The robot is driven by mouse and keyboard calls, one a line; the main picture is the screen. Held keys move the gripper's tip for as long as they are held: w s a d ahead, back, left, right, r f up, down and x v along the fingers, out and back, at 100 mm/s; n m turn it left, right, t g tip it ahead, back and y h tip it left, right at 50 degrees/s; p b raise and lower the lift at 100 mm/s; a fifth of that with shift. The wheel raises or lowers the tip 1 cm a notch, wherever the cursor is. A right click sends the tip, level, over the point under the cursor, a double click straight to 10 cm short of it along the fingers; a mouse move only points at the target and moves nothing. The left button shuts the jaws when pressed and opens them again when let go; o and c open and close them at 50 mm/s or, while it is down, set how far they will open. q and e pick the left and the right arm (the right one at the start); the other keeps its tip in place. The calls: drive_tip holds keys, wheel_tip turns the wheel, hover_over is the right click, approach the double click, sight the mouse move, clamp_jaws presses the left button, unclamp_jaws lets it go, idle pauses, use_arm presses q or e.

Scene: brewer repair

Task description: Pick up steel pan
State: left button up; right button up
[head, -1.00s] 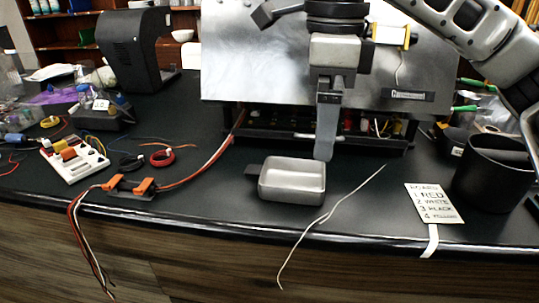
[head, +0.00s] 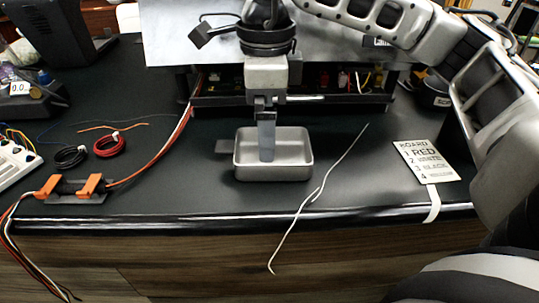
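The steel pan (head: 289,173) is a small grey rectangular open tray near the middle of the counter's front. A dark flat tab (head: 226,147) sticks out from its left side. My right gripper (head: 266,150) points straight down over the pan. Its visible finger overlaps the pan's far wall, and the tip shows against the pan's interior. One finger hides the other, so I cannot tell the gap or whether it touches the pan. The pan rests on the counter. My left gripper is not in view.
An opened metal-cased brewer (head: 185,40) stands behind the pan. A white wire (head: 318,195) lies close on the right, hanging over the front edge. A label card (head: 427,161) lies farther right. Orange clamps (head: 92,186) with wires and a red coil (head: 109,145) lie left.

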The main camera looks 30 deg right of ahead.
drive_tip(key=f, duration=0.5)
drive_tip(key=shift+s+d+f, duration=0.1)
drive_tip(key=shift+d, duration=0.15)
drive_tip(key=shift+c, duration=0.3)
drive_tip(key=c, duration=0.8)
drive_tip(key=shift+r, duration=0.2)
